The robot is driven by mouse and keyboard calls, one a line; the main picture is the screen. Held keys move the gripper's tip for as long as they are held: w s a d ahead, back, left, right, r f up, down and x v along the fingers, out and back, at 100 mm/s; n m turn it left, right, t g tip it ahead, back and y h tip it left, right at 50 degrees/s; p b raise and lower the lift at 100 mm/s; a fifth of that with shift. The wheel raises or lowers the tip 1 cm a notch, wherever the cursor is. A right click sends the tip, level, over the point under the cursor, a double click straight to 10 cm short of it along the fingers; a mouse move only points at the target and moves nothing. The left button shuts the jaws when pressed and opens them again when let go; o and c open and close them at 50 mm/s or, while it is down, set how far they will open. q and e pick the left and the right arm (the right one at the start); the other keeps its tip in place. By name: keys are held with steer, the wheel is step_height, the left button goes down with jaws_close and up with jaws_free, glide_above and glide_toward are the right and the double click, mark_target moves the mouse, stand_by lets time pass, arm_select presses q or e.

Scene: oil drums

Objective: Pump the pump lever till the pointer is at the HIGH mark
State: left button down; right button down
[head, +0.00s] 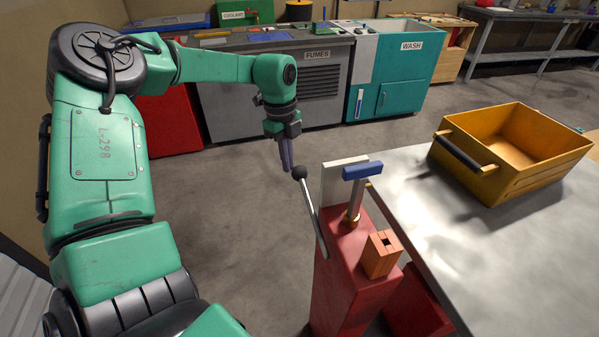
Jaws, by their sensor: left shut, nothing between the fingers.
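A red pump body (345,285) stands upright at the table's left edge. A lever (313,215) with a black ball knob (300,172) leans up and left along its left side. A blue T-shaped handle (362,170) on a metal rod rises from a brass collar on top. A white plate (331,190) stands behind it; its face is turned from me. I see no pointer or HIGH mark. My left gripper (287,160) is shut and empty, fingers pointing down, just left of the knob; I cannot tell if they touch. My right gripper is out of view.
An orange slotted block (381,255) sits on the pump's top. A grey table (440,230) on the right carries a yellow crate (515,150). A fumes cabinet and a teal wash unit (400,75) line the back. The floor left of the pump is clear.

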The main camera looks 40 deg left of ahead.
arm_select(q)
step_height(320, 180, up, 14)
steer(key=a, duration=0.1)
steer(key=shift+a+r, duration=0.25)
stand_by(1.5)
